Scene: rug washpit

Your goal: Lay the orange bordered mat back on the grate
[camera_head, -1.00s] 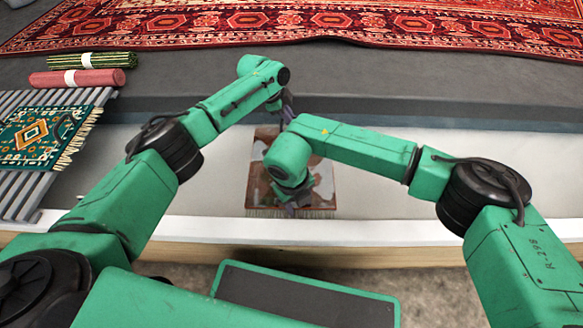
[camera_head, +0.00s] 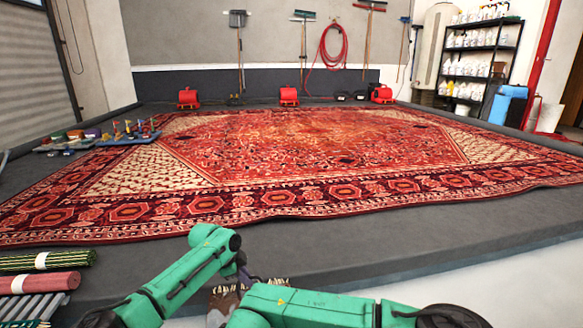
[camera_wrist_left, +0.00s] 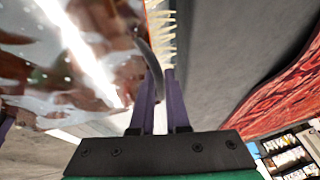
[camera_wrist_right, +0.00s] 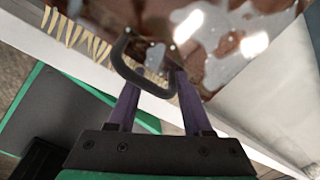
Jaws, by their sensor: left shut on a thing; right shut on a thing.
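The mat, brown and wet with bright glare, mostly hides behind my arms in the head view, where a fringed end (camera_head: 226,290) shows. In the left wrist view the mat (camera_wrist_left: 60,50) fills the upper left, with an orange edge and pale fringe. My left gripper (camera_head: 243,276) is shut on a dark curved handle (camera_wrist_left: 147,55) at that fringed edge. My right gripper (camera_wrist_right: 156,75) is shut on a similar dark handle (camera_wrist_right: 122,62) at the mat's opposite fringed edge.
A large red patterned rug (camera_head: 300,150) covers the grey floor beyond the ledge. The pale pit floor (camera_head: 520,285) is clear at the right.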

